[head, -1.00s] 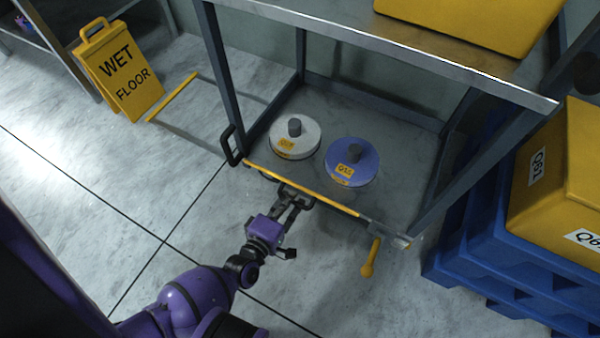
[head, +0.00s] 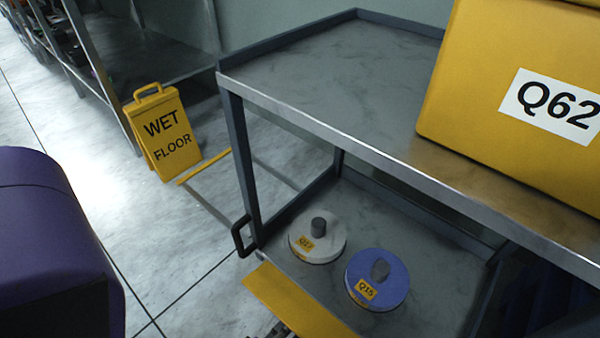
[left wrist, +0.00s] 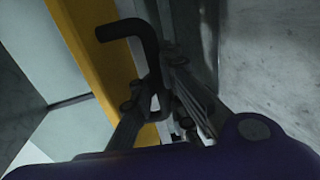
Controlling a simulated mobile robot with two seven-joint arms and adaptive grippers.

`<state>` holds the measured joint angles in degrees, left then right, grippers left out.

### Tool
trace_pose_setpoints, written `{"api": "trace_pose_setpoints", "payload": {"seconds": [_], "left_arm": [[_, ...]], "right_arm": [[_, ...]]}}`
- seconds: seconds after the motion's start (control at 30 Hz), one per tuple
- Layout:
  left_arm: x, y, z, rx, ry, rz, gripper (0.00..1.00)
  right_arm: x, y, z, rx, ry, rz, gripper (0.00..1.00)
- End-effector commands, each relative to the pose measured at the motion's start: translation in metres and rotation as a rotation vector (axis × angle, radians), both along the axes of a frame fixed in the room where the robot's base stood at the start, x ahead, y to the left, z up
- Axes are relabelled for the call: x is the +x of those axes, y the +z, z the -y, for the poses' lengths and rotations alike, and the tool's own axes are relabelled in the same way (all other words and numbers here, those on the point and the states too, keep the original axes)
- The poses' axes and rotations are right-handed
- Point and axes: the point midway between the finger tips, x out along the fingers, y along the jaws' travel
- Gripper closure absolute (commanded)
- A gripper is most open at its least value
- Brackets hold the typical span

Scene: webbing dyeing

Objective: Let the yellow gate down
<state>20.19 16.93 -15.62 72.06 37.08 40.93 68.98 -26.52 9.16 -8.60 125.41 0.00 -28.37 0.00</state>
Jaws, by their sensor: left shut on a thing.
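The yellow gate (head: 292,301) runs along the front of the cart's lower shelf. It leans outward from the shelf edge with its broad face showing, and its right part is cut off by the bottom of the head view. My left gripper (head: 280,331) only just shows at that bottom edge. In the left wrist view, the left gripper (left wrist: 160,100) is shut on the black handle (left wrist: 143,40) beside the yellow gate (left wrist: 108,45). My right gripper is not in view.
On the lower shelf stand a white spool (head: 318,245) and a blue spool (head: 377,282). A yellow Q62 box (head: 480,80) sits on the cart's upper shelf (head: 330,75). A wet floor sign (head: 165,135) stands at the left, with open floor in front of it.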

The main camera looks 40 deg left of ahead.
Motion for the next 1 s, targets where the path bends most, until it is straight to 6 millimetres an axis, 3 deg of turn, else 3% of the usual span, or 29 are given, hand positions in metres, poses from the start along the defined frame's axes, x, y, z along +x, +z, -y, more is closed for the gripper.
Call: {"api": "trace_pose_setpoints", "payload": {"seconds": [0.03,0.3,0.93,0.97,1.0], "left_arm": [[-0.006,-0.009,0.001,-0.004,-0.001,-0.019,1.0],[-0.004,-0.02,0.001,-0.001,-0.004,-0.026,1.0],[-0.003,-0.023,0.002,-0.003,-0.004,-0.027,1.0],[-0.003,-0.023,0.002,-0.003,-0.004,-0.028,0.87],[-0.003,-0.023,0.002,-0.003,-0.003,-0.028,0.82]], "right_arm": [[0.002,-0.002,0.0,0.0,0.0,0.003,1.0],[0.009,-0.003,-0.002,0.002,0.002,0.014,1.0],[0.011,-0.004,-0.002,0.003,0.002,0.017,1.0],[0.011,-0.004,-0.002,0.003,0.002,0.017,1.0],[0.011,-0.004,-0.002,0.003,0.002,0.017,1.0]]}}
